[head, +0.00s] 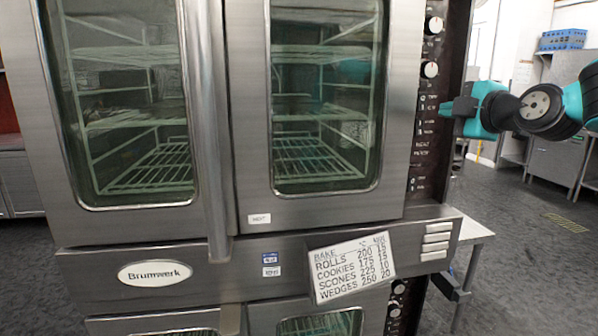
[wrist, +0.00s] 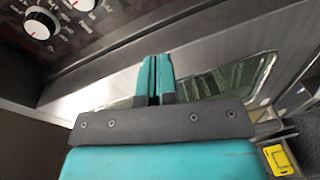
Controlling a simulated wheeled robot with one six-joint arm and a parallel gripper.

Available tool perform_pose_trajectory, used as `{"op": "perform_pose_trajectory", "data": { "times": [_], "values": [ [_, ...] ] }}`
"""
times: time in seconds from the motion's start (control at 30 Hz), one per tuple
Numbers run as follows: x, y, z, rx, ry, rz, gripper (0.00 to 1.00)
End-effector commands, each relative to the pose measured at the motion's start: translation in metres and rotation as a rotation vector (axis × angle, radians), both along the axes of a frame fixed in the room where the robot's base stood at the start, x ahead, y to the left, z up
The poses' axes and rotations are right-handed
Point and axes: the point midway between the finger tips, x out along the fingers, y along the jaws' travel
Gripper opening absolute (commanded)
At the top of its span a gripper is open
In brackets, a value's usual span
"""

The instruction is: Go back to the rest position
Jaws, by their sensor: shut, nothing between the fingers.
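My gripper (head: 446,109) is at the right in the head view, in front of the right side of the oven's control panel (head: 425,130). In the wrist view my gripper (wrist: 155,62) has its two teal fingers pressed together with nothing between them. The steel double-door oven (head: 245,120) fills most of the head view, and its doors are closed. In the wrist view the control panel (wrist: 70,35) with its knobs lies at the upper left, and a door window (wrist: 235,85) shows beyond the fingers. I cannot tell whether the fingertips touch the oven.
A bake-times sign (head: 350,268) hangs below the right door. A small steel table (head: 470,240) stands beside the oven's right side. A steel cabinet (head: 560,150) with a blue crate (head: 562,39) on top stands at the back right. The floor (head: 530,270) at the right is clear.

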Motion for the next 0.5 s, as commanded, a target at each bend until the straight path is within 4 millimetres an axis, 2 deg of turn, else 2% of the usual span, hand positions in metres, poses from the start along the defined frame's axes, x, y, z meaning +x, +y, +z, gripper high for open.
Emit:
{"op": "perform_pose_trajectory", "data": {
  "times": [0.03,0.17,0.2,0.27,0.3,0.4,0.5],
  "values": [
    [-0.013,0.029,-0.013,0.08,0.094,0.045,0.0],
    [-0.066,0.103,-0.063,0.336,0.458,0.112,0.0],
    [-0.087,0.122,-0.079,0.405,0.581,0.11,0.0],
    [-0.123,0.147,-0.101,0.494,0.765,0.086,0.0],
    [-0.148,0.161,-0.115,0.545,0.888,0.055,0.0],
    [-0.213,0.183,-0.147,0.632,1.169,-0.067,0.0],
    [-0.27,0.191,-0.17,0.667,1.384,-0.226,0.0]
  ]
}}
